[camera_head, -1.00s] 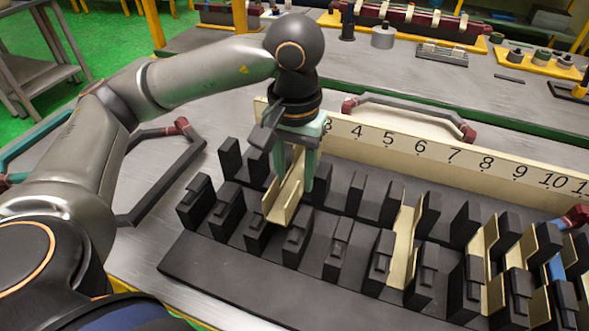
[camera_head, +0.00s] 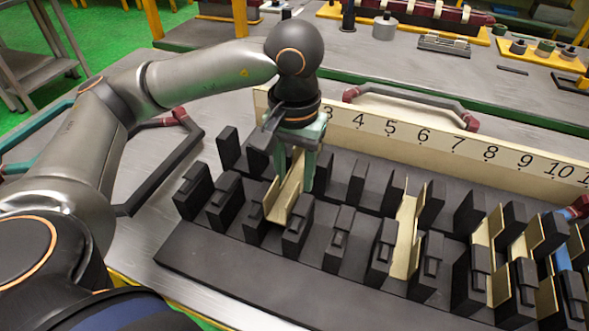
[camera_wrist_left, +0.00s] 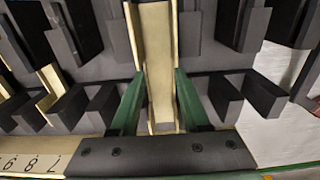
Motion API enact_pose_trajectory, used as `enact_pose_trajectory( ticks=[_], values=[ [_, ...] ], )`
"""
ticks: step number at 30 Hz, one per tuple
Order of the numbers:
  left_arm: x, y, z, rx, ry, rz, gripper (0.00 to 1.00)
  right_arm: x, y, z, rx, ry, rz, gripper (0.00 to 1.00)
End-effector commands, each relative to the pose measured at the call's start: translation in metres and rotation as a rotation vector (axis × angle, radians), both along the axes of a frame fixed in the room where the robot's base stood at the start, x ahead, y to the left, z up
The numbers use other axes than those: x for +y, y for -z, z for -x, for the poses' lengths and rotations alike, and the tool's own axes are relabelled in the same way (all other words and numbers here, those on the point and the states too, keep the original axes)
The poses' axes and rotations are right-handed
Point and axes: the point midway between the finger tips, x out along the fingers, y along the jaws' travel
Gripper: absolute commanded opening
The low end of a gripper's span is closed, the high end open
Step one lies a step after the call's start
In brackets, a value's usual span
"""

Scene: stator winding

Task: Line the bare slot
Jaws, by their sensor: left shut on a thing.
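My left gripper (camera_head: 297,165) points down near the number 3 end of the black slotted stator block (camera_head: 215,285). It is shut on a cream U-shaped slot liner (camera_head: 287,197). The liner lies lengthwise between two rows of black teeth and looks low in the gap; I cannot tell whether it touches the slot floor. In the left wrist view the liner (camera_wrist_left: 158,65) runs straight between the two green fingers (camera_wrist_left: 155,95). Another cream liner (camera_head: 407,232) sits in a slot further right. My right gripper is not in view.
A cream board with slot numbers (camera_head: 425,146) stands along the block's far side. More cream liners (camera_head: 489,232) fill slots at the right. A dark handle (camera_head: 410,105) lies behind the board. Black teeth stand close on both sides of the held liner.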

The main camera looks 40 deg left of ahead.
Motion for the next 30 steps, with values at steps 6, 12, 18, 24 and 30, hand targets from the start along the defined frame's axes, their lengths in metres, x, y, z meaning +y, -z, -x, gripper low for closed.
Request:
enact_pose_trajectory(
  ticks=[6,12,18,24,30],
  values=[
    [0.000,0.008,0.000,0.000,0.000,-0.001,0.15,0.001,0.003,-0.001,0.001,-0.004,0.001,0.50],
    [0.000,0.014,0.000,0.000,0.000,-0.001,0.15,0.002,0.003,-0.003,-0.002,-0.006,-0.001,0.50],
    [0.000,0.020,0.000,0.001,0.000,-0.001,0.15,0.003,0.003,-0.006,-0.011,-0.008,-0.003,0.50],
    [0.000,0.026,0.000,0.001,-0.001,-0.001,0.15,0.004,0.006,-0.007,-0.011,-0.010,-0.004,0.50],
    [0.000,0.032,0.000,0.001,-0.001,-0.001,0.15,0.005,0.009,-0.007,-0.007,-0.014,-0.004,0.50]
  ],
)
